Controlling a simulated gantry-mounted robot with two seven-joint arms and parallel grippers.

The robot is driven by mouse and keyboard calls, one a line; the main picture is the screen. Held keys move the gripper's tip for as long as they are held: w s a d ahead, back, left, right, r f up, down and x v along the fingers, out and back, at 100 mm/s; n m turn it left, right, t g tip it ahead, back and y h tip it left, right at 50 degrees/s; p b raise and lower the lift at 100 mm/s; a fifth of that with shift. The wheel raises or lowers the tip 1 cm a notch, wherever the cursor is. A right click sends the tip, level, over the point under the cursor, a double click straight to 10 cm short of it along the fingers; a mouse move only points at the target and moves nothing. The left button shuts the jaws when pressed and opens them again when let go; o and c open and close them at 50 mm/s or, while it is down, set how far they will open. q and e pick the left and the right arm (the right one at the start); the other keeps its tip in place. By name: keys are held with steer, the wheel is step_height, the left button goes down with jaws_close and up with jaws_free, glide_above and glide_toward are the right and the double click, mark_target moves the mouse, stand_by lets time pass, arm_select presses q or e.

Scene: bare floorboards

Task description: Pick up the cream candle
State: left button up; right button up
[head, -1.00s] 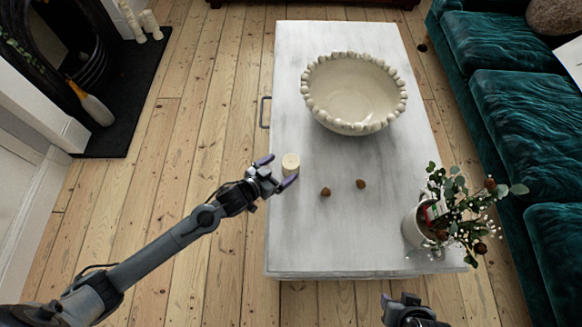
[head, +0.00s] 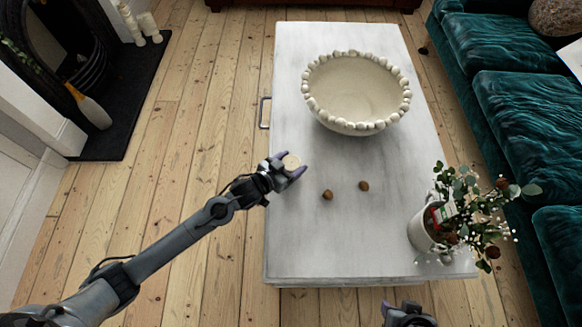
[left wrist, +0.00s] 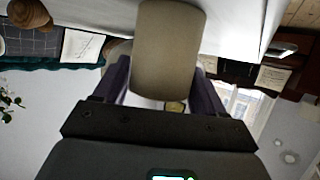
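The cream candle (head: 292,162) is a short pale cylinder at the left edge of the white table (head: 300,235). My left gripper (head: 289,164) has one finger on each side of it and appears shut on it. In the left wrist view the candle (left wrist: 168,50) fills the space between the dark fingers (left wrist: 163,88). Whether its base touches the table cannot be told. My right gripper (head: 405,308) shows only in part at the bottom edge, and its fingers are not clear.
A large cream bowl with a beaded rim (head: 355,90) stands at the back of the table. Two small brown nuts (head: 327,194) (head: 364,186) lie right of the candle. A white pot (head: 422,232) with leafy stems stands at the front right. A green sofa (head: 510,110) is at right.

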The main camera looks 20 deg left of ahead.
arm_select(q)
steer(key=c, duration=0.7)
steer(key=shift+r, duration=0.1)
